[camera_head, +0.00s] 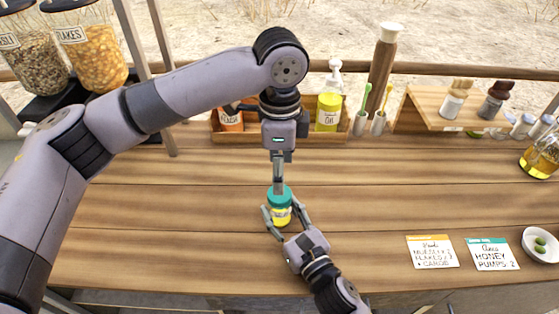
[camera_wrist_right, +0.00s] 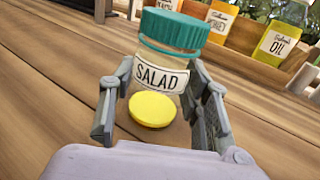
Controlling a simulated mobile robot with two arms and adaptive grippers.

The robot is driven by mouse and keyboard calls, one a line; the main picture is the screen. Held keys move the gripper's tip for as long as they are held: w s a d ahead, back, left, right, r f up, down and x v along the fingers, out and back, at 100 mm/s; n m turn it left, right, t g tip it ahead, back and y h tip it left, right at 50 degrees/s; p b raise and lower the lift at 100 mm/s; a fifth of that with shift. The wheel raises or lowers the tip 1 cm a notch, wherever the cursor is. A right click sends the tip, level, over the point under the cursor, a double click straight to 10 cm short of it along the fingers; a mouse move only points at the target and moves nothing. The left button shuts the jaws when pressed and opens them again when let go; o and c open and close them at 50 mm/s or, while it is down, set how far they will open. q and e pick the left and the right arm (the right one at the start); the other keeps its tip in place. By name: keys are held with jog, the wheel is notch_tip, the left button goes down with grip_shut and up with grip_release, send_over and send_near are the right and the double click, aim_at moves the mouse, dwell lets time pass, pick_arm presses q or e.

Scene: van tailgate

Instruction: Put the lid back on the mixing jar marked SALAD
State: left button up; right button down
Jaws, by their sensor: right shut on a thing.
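The SALAD jar (camera_head: 281,214) stands upright on the wooden counter. Its label (camera_wrist_right: 161,77) and a yellow disc below it face the right wrist camera. The teal lid (camera_head: 279,192) is at the jar's mouth, and in the right wrist view the lid (camera_wrist_right: 174,30) looks level there; whether it is fully seated I cannot tell. My right gripper (camera_head: 282,216) is shut on the jar, one finger on each side. My left gripper (camera_head: 278,186) points straight down at the lid from above. Its fingers show edge-on, so their gap is hidden.
Two order cards (camera_head: 432,251) and a white dish (camera_head: 540,245) lie right. The counter around the jar is clear.

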aim_at(279, 208)
pick_arm(q)
jog(key=n, duration=0.6)
jog(key=shift+r, duration=0.2)
jog(key=n, duration=0.6)
jog(key=shift+r, duration=0.15)
jog(key=n, duration=0.6)
jog(key=shift+r, duration=0.2)
jog(key=n, duration=0.5)
jog(key=shift+r, duration=0.15)
jog(key=shift+f, duration=4.05)
jog(key=shift+c, duration=0.5)
